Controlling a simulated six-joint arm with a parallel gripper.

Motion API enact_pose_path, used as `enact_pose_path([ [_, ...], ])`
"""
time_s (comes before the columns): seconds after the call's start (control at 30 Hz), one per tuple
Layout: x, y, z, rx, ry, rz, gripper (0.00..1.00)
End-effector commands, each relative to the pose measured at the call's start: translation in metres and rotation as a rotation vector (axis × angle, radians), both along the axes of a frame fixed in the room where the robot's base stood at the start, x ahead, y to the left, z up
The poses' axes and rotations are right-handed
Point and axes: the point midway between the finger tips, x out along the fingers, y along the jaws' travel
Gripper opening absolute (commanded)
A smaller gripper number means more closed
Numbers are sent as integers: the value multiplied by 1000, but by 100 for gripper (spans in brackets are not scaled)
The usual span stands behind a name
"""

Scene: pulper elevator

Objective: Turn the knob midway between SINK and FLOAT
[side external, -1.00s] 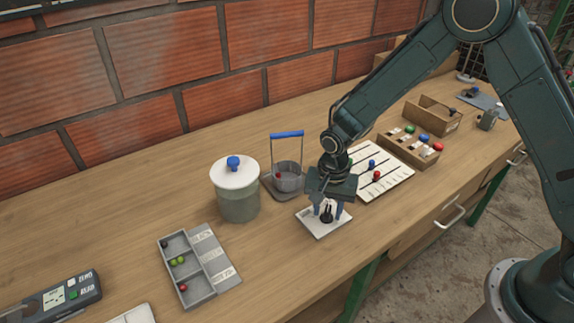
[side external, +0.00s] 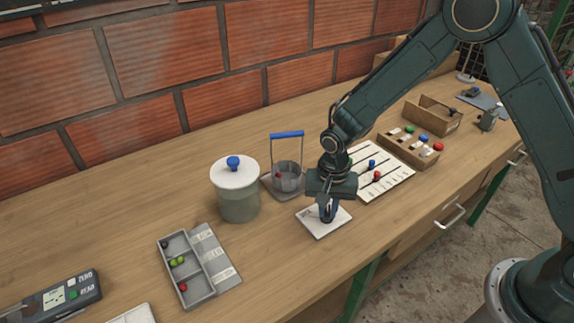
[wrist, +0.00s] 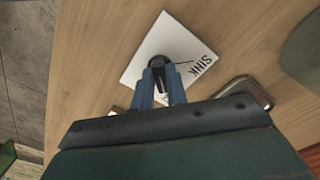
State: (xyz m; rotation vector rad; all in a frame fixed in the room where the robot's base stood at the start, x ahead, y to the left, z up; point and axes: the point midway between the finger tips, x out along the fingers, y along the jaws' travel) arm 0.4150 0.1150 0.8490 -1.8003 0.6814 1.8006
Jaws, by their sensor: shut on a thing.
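The black knob (wrist: 158,62) stands on a white plate (wrist: 178,35) on the bench. In the wrist view the word SINK reads on the plate beside the knob; the other label is mostly hidden behind my gripper. In the side view the plate (side external: 334,226) lies flat near the bench's front edge. My gripper (side external: 326,214) points down over the plate and is shut on the knob. It also shows in the wrist view (wrist: 162,78), with its two blue-grey fingers on either side of the knob.
A lidded jar (side external: 238,200) and a wire-handled basket (side external: 288,178) stand to the left. A white slider board (side external: 395,190) lies close behind on the right. A compartment tray (side external: 204,294) with coloured balls lies at front left. Bare wood lies between tray and plate.

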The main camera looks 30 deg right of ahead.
Motion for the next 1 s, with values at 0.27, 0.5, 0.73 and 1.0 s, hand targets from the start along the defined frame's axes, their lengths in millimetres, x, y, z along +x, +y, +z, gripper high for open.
enact_pose_path([
  [0.27,0,0,1,1,-1,219,0],
  [0.5,0,0,1,1,-1,435,0],
  [0.73,0,0,1,1,-1,604,0],
  [1.0,0,0,1,1,-1,707,0],
])
